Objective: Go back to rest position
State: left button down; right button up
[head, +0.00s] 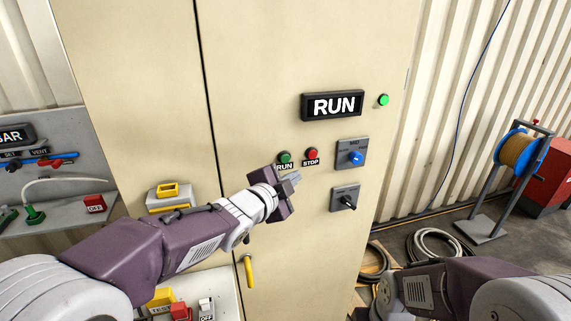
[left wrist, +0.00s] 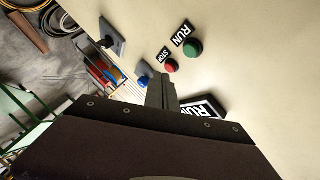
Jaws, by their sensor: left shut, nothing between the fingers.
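My left arm comes in from the left in the head view. Its gripper (head: 291,179) is shut and empty, in front of the beige cabinet (head: 290,60), just below the green RUN button (head: 285,157). The red STOP button (head: 313,154) is to its upper right. In the left wrist view the shut fingers (left wrist: 160,93) show with the green button (left wrist: 194,48) and red button (left wrist: 171,66) beyond them. I cannot tell whether the fingertips touch the cabinet. My right arm (head: 430,285) shows at the lower right; its gripper is not visible.
A lit RUN sign (head: 333,106), a green lamp (head: 384,100), a blue-knob selector (head: 355,158) and a black-handled switch (head: 345,202) are on the cabinet. A yellow handle (head: 249,270) is lower down. A cable reel (head: 517,152) and coiled hoses (head: 437,246) stand at right.

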pick_arm(q)
jog(key=shift+f, duration=0.1)
dwell(0.4)
jog(key=s+a+f+n+g+y, duration=0.35)
jog(key=a+f+n, duration=0.2)
jog(key=f, duration=0.35)
jog(key=s+a+f+n+g+y, duration=0.2)
jog(key=s+a+f+n, duration=0.2)
jog(key=a+f, duration=0.4)
jog(key=s+a+f+n+g, duration=0.2)
jog(key=s+f+n+g, duration=0.1)
jog(key=s, duration=0.5)
jog(key=s+a+f+n+g+y, duration=0.1)
jog(key=s+a+f+n+g, duration=0.1)
jog(key=s+f+n+g, duration=0.2)
jog(key=s+f, duration=0.3)
jog(key=s, duration=0.2)
jog(key=shift+n, duration=0.35)
